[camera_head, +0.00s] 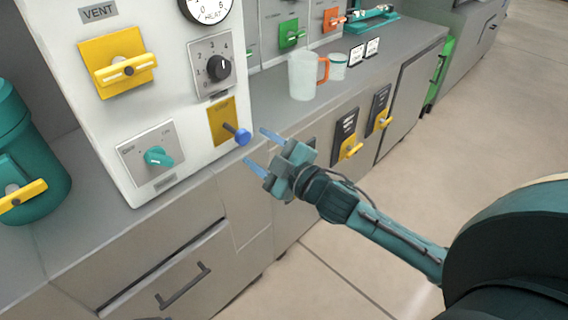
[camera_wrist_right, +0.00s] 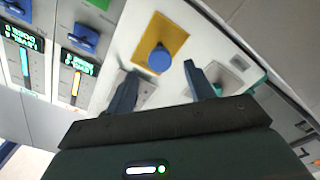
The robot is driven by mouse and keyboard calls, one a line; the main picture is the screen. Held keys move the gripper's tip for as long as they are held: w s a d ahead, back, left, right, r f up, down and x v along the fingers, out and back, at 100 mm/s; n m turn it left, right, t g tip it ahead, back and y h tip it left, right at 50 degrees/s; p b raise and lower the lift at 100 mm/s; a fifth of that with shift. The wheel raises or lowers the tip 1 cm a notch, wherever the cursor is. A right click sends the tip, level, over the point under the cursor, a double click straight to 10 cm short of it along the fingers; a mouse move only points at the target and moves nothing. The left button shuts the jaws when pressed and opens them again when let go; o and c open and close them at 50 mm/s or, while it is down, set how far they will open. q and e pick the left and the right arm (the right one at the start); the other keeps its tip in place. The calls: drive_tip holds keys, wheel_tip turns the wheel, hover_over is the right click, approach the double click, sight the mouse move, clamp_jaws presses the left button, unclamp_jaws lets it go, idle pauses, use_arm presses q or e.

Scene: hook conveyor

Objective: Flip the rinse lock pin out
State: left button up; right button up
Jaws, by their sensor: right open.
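A pin with a blue round knob (camera_head: 243,137) sticks out of a yellow plate (camera_head: 221,121) on the white panel; the plate's lettering is too small to read. In the right wrist view the blue knob (camera_wrist_right: 160,61) stands out in front of its yellow plate (camera_wrist_right: 171,36). My right gripper (camera_head: 262,149) is open and empty, just in front of the panel, with its fingers pointing at the knob. In the right wrist view the knob appears just beyond the gap between the fingertips (camera_wrist_right: 161,73), apart from both. My left gripper is not in view.
The panel also carries a black dial (camera_head: 219,68), a teal knob (camera_head: 157,156) and a yellow vent handle (camera_head: 125,69). A translucent mug (camera_head: 302,75) stands on the counter to the right. A teal canister (camera_head: 30,170) is at left. Drawers lie below; open floor is at right.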

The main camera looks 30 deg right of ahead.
drive_tip(key=v, duration=0.7)
drive_tip(key=shift+s, duration=0.25)
drive_tip(key=shift+d, duration=0.1)
